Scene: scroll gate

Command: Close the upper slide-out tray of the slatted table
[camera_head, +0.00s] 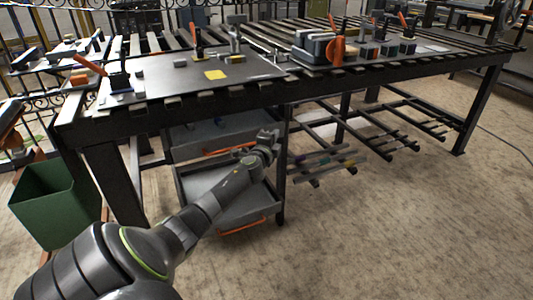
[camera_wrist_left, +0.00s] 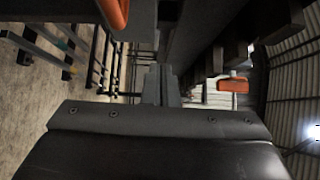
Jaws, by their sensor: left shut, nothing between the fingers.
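The slatted table (camera_head: 150,112) stands across the head view. Under its left part is the upper slide-out tray (camera_head: 195,135), grey, with an orange handle (camera_head: 222,151) on its front. Some of its inside shows below the table edge, so it looks partly out. A lower tray (camera_head: 205,178) sits beneath it and is also out, with an orange handle (camera_head: 242,227). My left gripper (camera_head: 268,140) is at the right end of the upper tray's front, shut and empty. Whether it touches the tray cannot be told. Its shut fingers show in the left wrist view (camera_wrist_left: 161,84).
A green bin (camera_head: 55,195) stands left of the table. Tools and a yellow note (camera_head: 215,75) lie on the tabletop. A table leg (camera_head: 281,175) stands right of the trays. A low rack (camera_head: 325,165) is to the right. The floor in front is clear.

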